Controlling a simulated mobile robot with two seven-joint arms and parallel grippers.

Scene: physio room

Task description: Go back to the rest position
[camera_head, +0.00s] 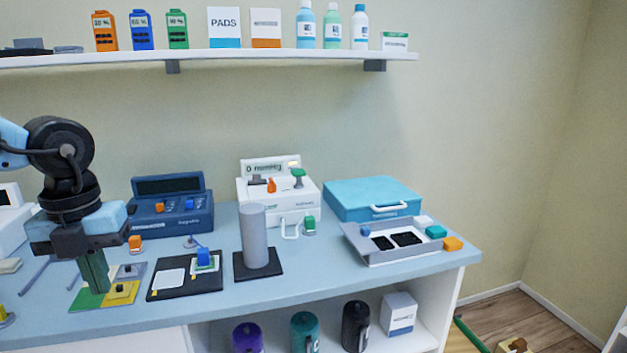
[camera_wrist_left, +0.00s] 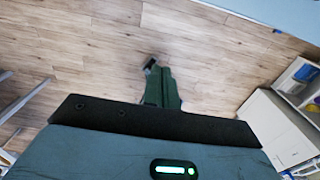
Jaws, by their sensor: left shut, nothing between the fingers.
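My left gripper (camera_head: 95,272) hangs at the left of the head view, its green fingers pointing down over the left part of the blue-grey bench top (camera_head: 330,285). The fingers are together with nothing between them. In the left wrist view the shut green fingers (camera_wrist_left: 160,85) show against the wooden floor. In the head view the fingers overlap a coloured mat with a yellow and a grey pad (camera_head: 122,292); whether they touch it I cannot tell. My right gripper is in neither view.
A black tray (camera_head: 165,294), a grey cylinder on a dark base (camera_head: 254,238), a navy device (camera_head: 175,218), a white gauge device (camera_head: 262,200), a blue case (camera_head: 365,195) and a grey open tray (camera_head: 400,258) stand on the bench. A loaded shelf (camera_head: 280,55) hangs above.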

